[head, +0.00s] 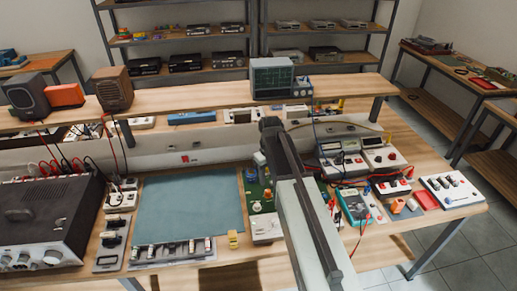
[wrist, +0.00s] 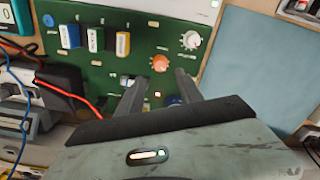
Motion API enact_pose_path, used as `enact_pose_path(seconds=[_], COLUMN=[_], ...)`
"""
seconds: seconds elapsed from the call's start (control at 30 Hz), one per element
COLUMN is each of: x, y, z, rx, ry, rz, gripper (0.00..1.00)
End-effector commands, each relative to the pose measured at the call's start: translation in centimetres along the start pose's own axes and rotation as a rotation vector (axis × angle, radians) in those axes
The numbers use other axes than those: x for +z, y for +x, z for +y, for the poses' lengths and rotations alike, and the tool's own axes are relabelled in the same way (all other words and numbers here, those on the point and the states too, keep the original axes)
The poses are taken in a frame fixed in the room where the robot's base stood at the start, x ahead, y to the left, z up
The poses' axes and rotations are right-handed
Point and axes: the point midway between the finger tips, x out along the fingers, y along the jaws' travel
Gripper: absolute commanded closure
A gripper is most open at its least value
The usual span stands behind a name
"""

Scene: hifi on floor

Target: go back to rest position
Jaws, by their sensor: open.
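My gripper (wrist: 160,98) shows in the wrist view with its two dark fingers apart and nothing between them. It hangs over a green circuit board (wrist: 108,68). In the head view my arm reaches forward over the workbench, to the right of the green board (head: 258,189). My fingertips are hidden behind the arm there.
A teal mat (head: 190,203) lies clear left of the board. A black hi-fi amplifier (head: 48,222) stands at the left. Meters (head: 340,158) with cables crowd the right. A raised shelf at the back holds an oscilloscope (head: 271,79) and a brown speaker (head: 112,89).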

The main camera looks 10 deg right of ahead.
Motion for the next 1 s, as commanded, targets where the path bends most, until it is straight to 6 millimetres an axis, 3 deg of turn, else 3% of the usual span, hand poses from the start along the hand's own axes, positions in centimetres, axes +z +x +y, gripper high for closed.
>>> enact_pose_path(seconds=[0.1,0.17,0.4,0.5,0.63,1.0], x=[0.3,1.6,11.3,13.7,13.5,13.4], y=[0.0,0.0,0.0,0.0,0.0,0.0], z=[-0.2,-0.8,-5.0,-6.0,-6.0,-6.0], rx=[0.0,0.0,0.0,0.0,0.0,0.0], ry=[-0.001,-0.001,0.18,0.297,0.399,0.401], rz=[0.0,0.0,0.0,0.001,0.001,0.001], gripper=[0.57,0.57,0.57,0.57,0.57,0.57])
